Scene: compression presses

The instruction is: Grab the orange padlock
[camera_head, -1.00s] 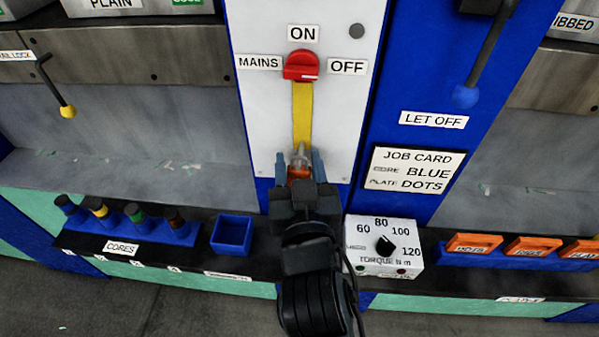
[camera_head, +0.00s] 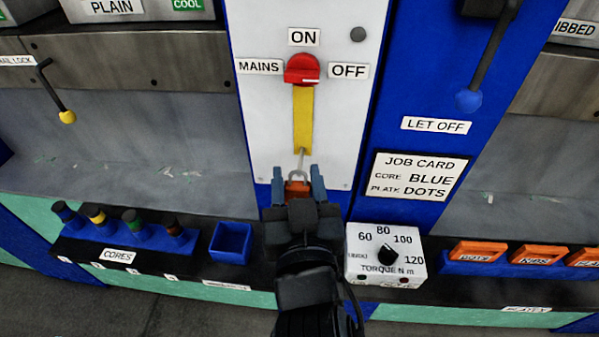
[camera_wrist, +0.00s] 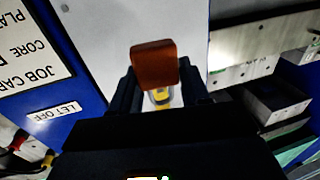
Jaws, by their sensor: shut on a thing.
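The orange padlock (camera_head: 297,188) shows between the fingers of my gripper (camera_head: 298,187), with its grey shackle pointing up. My gripper is shut on the padlock's body. In the wrist view the padlock (camera_wrist: 154,64) is a plain orange-brown block between the dark fingers (camera_wrist: 156,88). A thin grey metal pin (camera_head: 301,157) stands at the lower end of the yellow strip (camera_head: 303,118), just above the shackle. I cannot tell whether the shackle and pin touch. The strip lies below the red mains switch (camera_head: 301,69), whose marker points toward OFF.
Below the white panel, an empty blue bin (camera_head: 231,242) stands left of my arm and a torque box (camera_head: 385,255) stands right. Colored cores (camera_head: 133,222) are at the left, orange plates (camera_head: 540,257) at the right. A blue-knobbed lever (camera_head: 468,101) hangs at upper right.

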